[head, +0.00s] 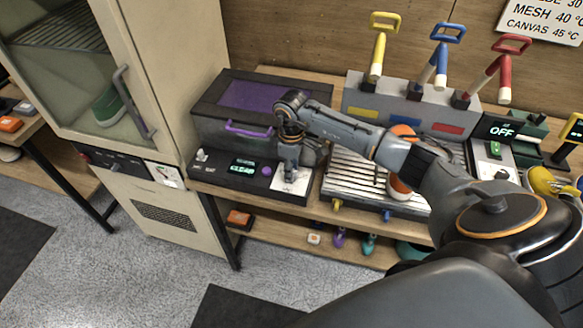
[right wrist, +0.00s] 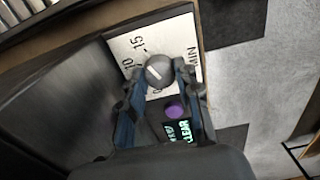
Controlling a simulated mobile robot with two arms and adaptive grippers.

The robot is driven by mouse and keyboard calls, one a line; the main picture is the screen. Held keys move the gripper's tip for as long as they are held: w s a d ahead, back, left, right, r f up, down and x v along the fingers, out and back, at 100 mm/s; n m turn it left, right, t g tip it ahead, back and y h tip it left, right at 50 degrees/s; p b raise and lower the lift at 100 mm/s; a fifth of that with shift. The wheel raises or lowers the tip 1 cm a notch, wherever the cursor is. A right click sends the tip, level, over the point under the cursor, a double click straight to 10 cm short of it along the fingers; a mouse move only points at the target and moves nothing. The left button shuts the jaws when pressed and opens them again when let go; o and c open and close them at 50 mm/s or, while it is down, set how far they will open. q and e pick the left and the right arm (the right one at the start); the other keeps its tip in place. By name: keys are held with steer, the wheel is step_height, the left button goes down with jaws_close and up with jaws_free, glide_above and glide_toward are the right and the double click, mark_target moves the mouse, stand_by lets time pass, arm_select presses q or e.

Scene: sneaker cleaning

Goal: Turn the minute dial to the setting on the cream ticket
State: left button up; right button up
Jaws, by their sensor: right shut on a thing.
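The minute dial (right wrist: 159,68) is a round grey knob with a light pointer line. It sits on a white plate (right wrist: 183,42) marked 10, 15 and MIN; other marks are partly hidden. The line slants toward the upper left, but I cannot tell its exact setting. My right gripper (right wrist: 164,82) is shut on the dial, one finger on each side. In the head view my right gripper (head: 290,172) reaches down to the dial's plate (head: 291,184), hiding the knob. A pale card (head: 164,174) is on the cabinet front; I cannot read it or tell whether it is the cream ticket.
A dark box with a purple handle (head: 249,131) stands behind the panel, whose display (head: 243,168) reads CLEAR. A purple button (right wrist: 174,110) is beside the dial. A slatted rack (head: 350,178) and colored levers (head: 441,60) stand to the right. A cream cabinet (head: 185,60) is left.

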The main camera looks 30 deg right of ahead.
stand_by(0.5)
steer(key=o, duration=1.2)
steer(key=shift+c, duration=0.2)
step_height(320, 180, up, 12)
